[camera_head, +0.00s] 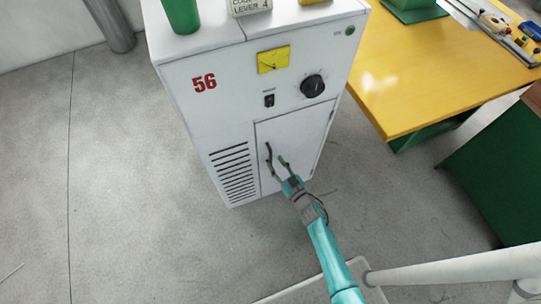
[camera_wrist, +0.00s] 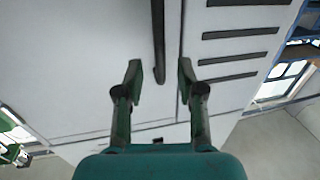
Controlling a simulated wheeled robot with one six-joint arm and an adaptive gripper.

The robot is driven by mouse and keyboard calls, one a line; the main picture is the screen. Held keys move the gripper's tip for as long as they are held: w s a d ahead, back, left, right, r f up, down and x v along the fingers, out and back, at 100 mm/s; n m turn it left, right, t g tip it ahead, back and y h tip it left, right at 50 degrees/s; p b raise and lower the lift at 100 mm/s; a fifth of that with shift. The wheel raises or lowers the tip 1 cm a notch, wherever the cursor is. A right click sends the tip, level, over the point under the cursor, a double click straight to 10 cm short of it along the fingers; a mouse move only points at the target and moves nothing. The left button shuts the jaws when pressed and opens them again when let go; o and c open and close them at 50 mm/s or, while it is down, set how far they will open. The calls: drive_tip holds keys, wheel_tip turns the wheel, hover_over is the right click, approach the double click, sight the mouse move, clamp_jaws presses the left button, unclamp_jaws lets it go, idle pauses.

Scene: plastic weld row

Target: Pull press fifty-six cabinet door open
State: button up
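The white press cabinet (camera_head: 185,110) bears a red "56" on its front. Its door (camera_head: 300,135) is the lower right panel and looks shut. A dark vertical handle (camera_head: 268,160) is on the door's left side. In the wrist view the handle (camera_wrist: 158,40) runs down from the top edge, and its lower end shows between and ahead of my fingertips. My gripper (camera_head: 281,172) is in front of the door by the handle. Its fingers (camera_wrist: 160,80) are open, one each side of the handle's line. I cannot tell whether they touch it.
A vent grille (camera_head: 233,172) is left of the door. The floor at left is clear.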

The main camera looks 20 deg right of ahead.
sight(271, 158)
drive_tip(key=shift+w+a, duration=0.25)
drive_tip(key=shift+w, duration=0.85)
drive_tip(key=shift+w+a, duration=0.2)
drive_tip(key=shift+w, duration=0.9)
clamp_jaws()
